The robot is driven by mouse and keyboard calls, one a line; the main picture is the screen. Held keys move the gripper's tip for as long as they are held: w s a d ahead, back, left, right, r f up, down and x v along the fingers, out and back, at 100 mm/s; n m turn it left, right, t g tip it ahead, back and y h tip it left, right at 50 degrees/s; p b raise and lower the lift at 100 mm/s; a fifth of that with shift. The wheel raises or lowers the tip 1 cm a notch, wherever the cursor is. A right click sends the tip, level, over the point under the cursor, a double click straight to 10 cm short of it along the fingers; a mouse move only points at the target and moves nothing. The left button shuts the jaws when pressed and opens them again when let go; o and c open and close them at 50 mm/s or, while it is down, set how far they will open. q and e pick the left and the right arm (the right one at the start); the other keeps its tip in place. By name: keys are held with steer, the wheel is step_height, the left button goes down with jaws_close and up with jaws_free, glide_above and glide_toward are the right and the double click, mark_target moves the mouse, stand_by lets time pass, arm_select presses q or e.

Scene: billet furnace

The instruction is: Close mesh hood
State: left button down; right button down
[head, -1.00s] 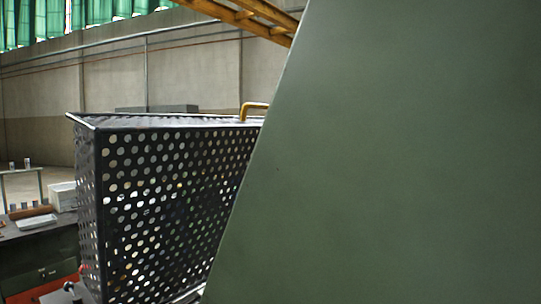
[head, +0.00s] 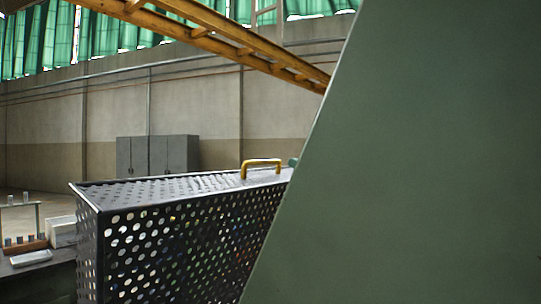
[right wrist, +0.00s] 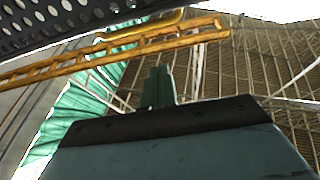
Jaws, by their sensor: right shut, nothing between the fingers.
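The mesh hood (head: 180,237) is a black perforated box in the middle of the head view, with its top face showing. A yellow handle (head: 262,162) stands on its top. A small green tip, my right gripper (head: 293,162), shows just right of the handle, mostly hidden. In the right wrist view my right gripper (right wrist: 158,86) is shut and empty, its fingers together. The hood's perforated metal (right wrist: 75,20) crosses the upper left there, apart from the fingers in the picture. I cannot tell whether the gripper touches the hood. My left gripper is not in view.
A flat green surface blocks the right side of the head view. At left, a bench (head: 38,285) carries a white tray (head: 31,257) and a small rack. A grey cabinet (head: 158,155) stands by the far wall. A yellow overhead beam (head: 225,45) crosses above.

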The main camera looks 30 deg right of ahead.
mark_target(270, 182)
steer(key=w+a+p, duration=0.1)
steer(key=w, duration=0.1)
steer(key=w+a+p, duration=0.1)
steer(key=w, duration=0.1)
steer(key=w+r+p, duration=0.1)
steer(key=w, duration=0.1)
steer(key=shift+w+a, duration=0.35)
steer(key=shift+a, duration=0.05)
steer(key=shift+w+a+f, duration=0.2)
steer(key=shift+w+f, duration=0.15)
steer(key=shift+w, duration=0.15)
steer(key=shift+w, duration=0.1)
